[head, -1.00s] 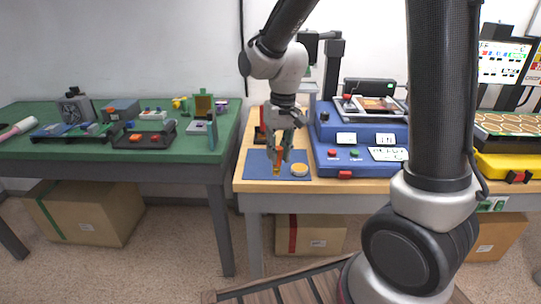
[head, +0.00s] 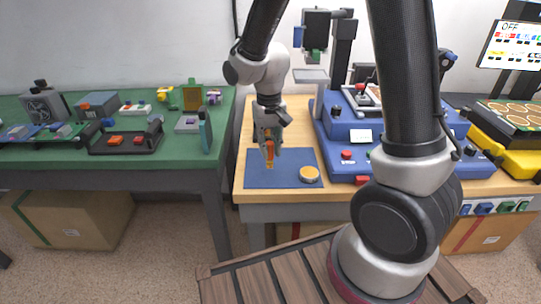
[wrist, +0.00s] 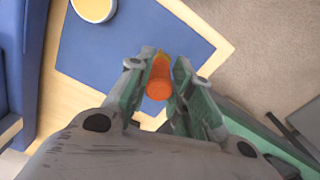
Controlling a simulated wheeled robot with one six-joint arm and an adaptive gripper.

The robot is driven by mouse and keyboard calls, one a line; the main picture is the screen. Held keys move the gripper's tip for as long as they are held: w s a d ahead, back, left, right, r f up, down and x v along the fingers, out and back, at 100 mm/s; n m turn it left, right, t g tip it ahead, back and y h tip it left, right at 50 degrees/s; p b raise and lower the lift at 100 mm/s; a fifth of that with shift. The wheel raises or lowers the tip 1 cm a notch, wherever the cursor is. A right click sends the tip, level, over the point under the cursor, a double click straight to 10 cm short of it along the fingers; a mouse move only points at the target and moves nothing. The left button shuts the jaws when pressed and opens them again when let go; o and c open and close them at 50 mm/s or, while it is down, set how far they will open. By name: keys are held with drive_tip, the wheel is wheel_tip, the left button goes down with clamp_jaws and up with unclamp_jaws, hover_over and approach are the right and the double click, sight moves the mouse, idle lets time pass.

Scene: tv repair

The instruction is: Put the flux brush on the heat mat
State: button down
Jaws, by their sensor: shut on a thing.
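The flux brush, orange with a yellowish lower end (head: 269,152), is in my gripper (head: 268,147), which is shut on it. The brush points down, roughly upright, over the left part of the blue heat mat (head: 240,184), which lies on the wooden bench. In the wrist view the brush's orange end (wrist: 158,82) sits between the two green fingers (wrist: 160,92), with the blue mat (wrist: 110,45) below. Whether the brush's tip touches the mat I cannot tell.
A round tin with a yellowish top (head: 309,174) stands on the mat's right part. The blue rework station (head: 345,165) rises right of the mat. A green table (head: 60,155) with several devices is at left, across a gap.

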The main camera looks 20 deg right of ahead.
sight(270, 159)
drive_tip(key=shift+f, duration=1.65)
drive_tip(key=shift+f, duration=0.15)
drive_tip(key=c, duration=1.3)
unclamp_jaws()
wheel_tip(270, 159, up, 12)
drive_tip(key=shift+r, duration=0.25)
drive_tip(key=s+d+r+t, duration=0.1)
drive_tip(key=s+d+r, duration=0.3)
drive_tip(key=s+d, duration=0.1)
drive_tip(key=s+d+r+t, duration=0.2)
drive_tip(key=s+d+r, duration=0.1)
drive_tip(key=s+d, duration=0.2)
drive_tip(key=s+d+r+t, duration=0.1)
drive_tip(key=s+d+r, duration=0.3)
drive_tip(key=s, duration=0.5)
drive_tip(key=shift+d+r, duration=0.3)
drive_tip(key=shift+d, duration=0.15)
